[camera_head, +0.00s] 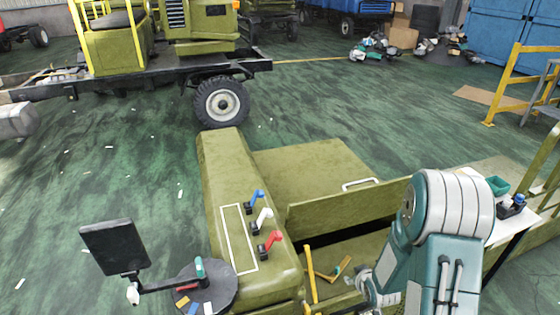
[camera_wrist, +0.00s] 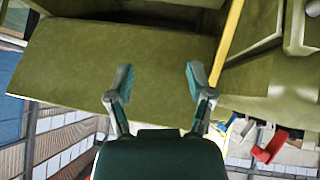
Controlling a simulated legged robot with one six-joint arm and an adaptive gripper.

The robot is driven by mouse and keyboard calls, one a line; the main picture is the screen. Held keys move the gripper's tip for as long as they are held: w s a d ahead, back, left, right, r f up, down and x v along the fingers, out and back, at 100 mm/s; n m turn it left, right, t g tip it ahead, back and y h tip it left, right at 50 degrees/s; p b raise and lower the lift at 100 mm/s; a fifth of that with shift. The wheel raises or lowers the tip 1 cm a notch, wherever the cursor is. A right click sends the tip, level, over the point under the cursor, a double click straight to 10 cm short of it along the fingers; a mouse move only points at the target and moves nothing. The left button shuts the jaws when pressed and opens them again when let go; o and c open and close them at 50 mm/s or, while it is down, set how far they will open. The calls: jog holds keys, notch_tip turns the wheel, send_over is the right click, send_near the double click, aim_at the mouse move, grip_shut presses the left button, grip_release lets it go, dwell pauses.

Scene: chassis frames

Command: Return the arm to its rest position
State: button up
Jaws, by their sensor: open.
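My gripper (camera_wrist: 160,82) is open in the wrist view, with its two fingers spread and nothing between them. A flat olive-green panel (camera_wrist: 110,60) lies beyond the fingers. My teal and white arm (camera_head: 440,235) is folded at the lower right of the head view, beside the green chassis cab. The gripper cannot be made out clearly in the head view.
Red, white and blue levers stand on a green console; the red lever (camera_head: 270,241) is nearest my arm and also shows in the wrist view (camera_wrist: 270,146). A yellow bar (camera_head: 311,274) rises beside the console. A yellow railing (camera_head: 510,80) stands right. Open floor lies left.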

jog(key=s+a+r+m+g+h, duration=0.1)
jog(key=s+r, duration=0.2)
jog(key=r, duration=0.8)
jog(key=s+a+r+m+h, duration=0.1)
jog(key=s+r, duration=0.2)
jog(key=r, duration=0.8)
jog(key=s+a+r+m+g, duration=0.1)
jog(key=s+a+r, duration=0.1)
jog(key=s+r, duration=0.3)
jog(key=s+a+r+m+g+y, duration=0.1)
jog(key=s+a+r, duration=0.2)
jog(key=s, duration=1.1)
notch_tip(320, 180, up, 3)
jog(key=shift+s+a+r+y, duration=0.2)
jog(key=shift+s+a+y, duration=0.05)
jog(key=shift+a+y, duration=0.05)
